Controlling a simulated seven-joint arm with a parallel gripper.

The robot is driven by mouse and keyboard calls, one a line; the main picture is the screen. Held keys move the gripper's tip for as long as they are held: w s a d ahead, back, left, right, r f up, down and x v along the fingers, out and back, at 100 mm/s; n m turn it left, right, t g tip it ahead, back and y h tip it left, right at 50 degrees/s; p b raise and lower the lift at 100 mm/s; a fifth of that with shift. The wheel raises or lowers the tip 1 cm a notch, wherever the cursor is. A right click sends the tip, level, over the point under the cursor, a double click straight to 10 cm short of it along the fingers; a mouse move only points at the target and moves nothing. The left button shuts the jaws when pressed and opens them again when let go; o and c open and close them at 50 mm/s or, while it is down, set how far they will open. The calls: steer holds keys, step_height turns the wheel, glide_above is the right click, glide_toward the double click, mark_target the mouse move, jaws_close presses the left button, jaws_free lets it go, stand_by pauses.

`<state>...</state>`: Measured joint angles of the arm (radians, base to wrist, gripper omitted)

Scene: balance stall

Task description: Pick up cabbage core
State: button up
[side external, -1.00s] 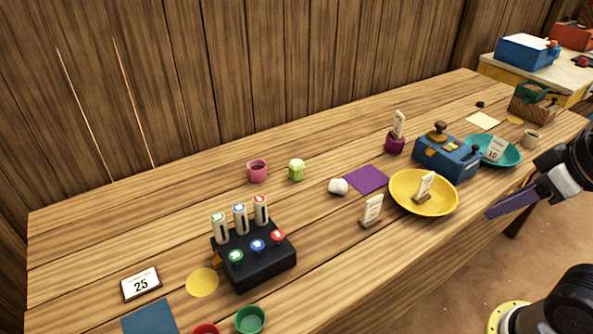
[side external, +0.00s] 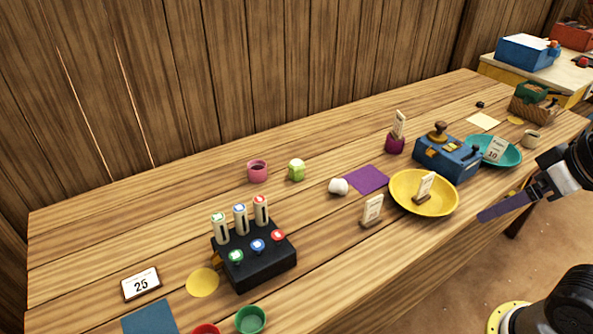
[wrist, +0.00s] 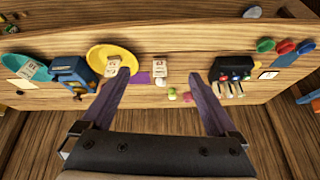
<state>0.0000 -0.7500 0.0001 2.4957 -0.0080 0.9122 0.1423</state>
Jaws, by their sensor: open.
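A small pale green block (side external: 297,170), the only thing here that looks like a cabbage core, sits on the wooden table beside a pink cup (side external: 257,171). It also shows as a small green spot in the wrist view (wrist: 172,94), between and beyond my fingers. My gripper (side external: 482,217) has long purple fingers and is off the table's front edge at the right, well away from the block. In the wrist view my gripper (wrist: 158,75) is open and empty, its fingers wide apart.
A yellow bowl (side external: 404,203) and a small sign (side external: 372,210) stand between my gripper and the block.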

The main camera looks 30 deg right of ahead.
steer(key=w+d+r+m+t+h, duration=0.1)
steer(key=w+d+r+m, duration=0.1)
steer(key=w+r+m, duration=0.8)
steer(key=m+g+h, duration=0.1)
steer(key=g+h, duration=0.1)
steer(key=g, duration=0.1)
glide_above(297, 164)
steer(key=s+a, duration=0.3)
steer(key=a, duration=0.1)
step_height(297, 164, down, 24)
steer(key=r, duration=0.1)
steer(key=x, duration=0.7)
steer(key=shift+s+d+f, duration=0.1)
steer(key=shift+s+f, duration=0.05)
steer(key=shift+d+x, duration=0.2)
steer(key=shift+x, duration=1.35)
steer(key=shift+d+x, duration=0.2)
steer(key=shift+x, duration=1.3)
steer(key=shift+s, duration=0.15)
jaws_close()
